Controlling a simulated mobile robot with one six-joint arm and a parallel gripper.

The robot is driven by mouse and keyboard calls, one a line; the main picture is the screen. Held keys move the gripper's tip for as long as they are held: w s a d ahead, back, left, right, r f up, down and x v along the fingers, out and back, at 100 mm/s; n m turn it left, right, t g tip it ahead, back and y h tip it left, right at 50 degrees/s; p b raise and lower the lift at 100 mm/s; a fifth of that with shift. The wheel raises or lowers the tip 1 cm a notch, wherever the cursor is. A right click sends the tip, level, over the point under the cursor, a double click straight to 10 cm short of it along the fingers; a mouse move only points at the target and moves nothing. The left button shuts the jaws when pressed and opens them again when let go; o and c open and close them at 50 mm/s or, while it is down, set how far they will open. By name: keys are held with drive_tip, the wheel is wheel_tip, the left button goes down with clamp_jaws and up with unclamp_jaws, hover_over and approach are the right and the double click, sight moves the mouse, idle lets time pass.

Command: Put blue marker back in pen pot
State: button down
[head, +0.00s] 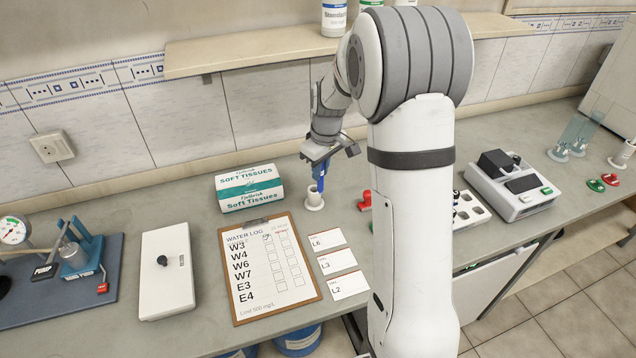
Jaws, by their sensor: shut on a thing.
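My gripper (325,158) is shut on the blue marker (319,177), which it holds upright, pointing down. The marker's lower end is at the mouth of a small white pot (314,201) on the bench, which looks like the pen pot. From this view I cannot tell how far the marker's tip is inside the pot or whether it touches the rim. The upper part of the marker is hidden by the gripper.
A tissue box (249,188) stands left of the pot. A clipboard (268,268) and label cards (337,262) lie in front. A red object (365,200) is close on the right. A wall shelf (240,52) with bottles is above.

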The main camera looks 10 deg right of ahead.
drive_tip(key=shift+w+a+f, duration=0.1)
drive_tip(key=shift+w+f, duration=0.25)
drive_tip(key=shift+w, duration=0.45)
drive_tip(key=shift+w+a+f, duration=0.15)
drive_tip(key=shift+w+f, duration=0.2)
drive_tip(key=shift+w, duration=0.4)
drive_tip(key=shift+w+a+f, duration=0.1)
drive_tip(key=shift+w+f, duration=0.25)
drive_tip(key=shift+w, duration=0.45)
drive_tip(key=shift+f, duration=0.1)
drive_tip(key=shift+f+b, duration=2.25)
drive_tip(key=shift+f, duration=0.5)
